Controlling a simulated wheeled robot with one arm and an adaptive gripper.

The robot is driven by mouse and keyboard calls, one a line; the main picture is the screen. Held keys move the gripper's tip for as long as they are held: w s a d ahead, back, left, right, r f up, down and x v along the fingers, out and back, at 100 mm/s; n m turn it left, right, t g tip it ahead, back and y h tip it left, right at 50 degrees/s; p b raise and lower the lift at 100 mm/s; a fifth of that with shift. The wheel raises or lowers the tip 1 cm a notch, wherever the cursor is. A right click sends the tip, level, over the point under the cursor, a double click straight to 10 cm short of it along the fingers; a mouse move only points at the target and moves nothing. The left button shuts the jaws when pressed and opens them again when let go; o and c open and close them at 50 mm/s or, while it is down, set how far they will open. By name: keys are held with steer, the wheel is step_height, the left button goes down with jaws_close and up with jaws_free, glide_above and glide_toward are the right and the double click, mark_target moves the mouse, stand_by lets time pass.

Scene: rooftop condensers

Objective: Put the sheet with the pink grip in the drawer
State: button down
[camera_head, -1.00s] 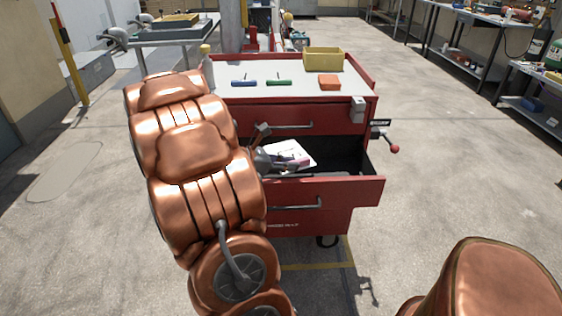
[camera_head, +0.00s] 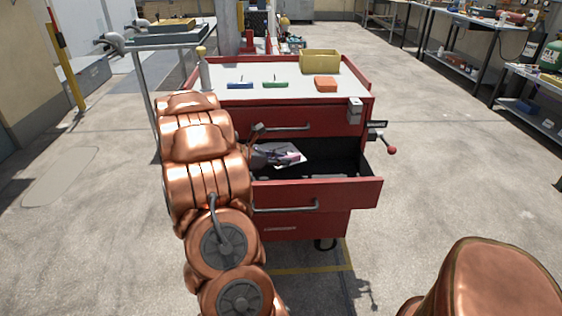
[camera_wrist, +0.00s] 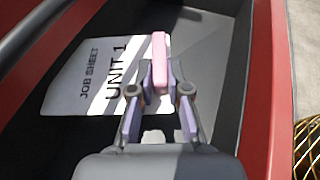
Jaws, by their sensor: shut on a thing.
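The white job sheet (camera_wrist: 98,84), printed "JOB SHEET" and "UNIT 1", has a pink grip (camera_wrist: 160,50) that my gripper (camera_wrist: 160,84) is shut on in the wrist view. The drawer (camera_head: 340,192) of the red cabinet is pulled open. In the head view my gripper (camera_head: 284,155) and the sheet (camera_head: 292,163) are at the drawer's opening, partly hidden by my arm. In the wrist view the sheet lies between the drawer's red walls (camera_wrist: 262,130), over its dark interior. I cannot tell whether the sheet touches the drawer floor.
The cabinet top (camera_head: 290,98) holds a blue clip (camera_head: 240,85), a green clip (camera_head: 275,85), an orange block (camera_head: 326,84), a yellow bin (camera_head: 320,62) and a bottle (camera_head: 203,72). A vise handle with a red knob (camera_head: 391,149) sticks out at right.

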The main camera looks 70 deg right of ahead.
mark_target(282, 150)
steer(key=shift+w+d+f, duration=0.35)
steer(key=shift+d+f, duration=0.5)
steer(key=shift+f, duration=0.65)
steer(key=c, duration=1.1)
jaws_free()
steer(key=shift+c, duration=0.2)
steer(key=shift+r, duration=0.1)
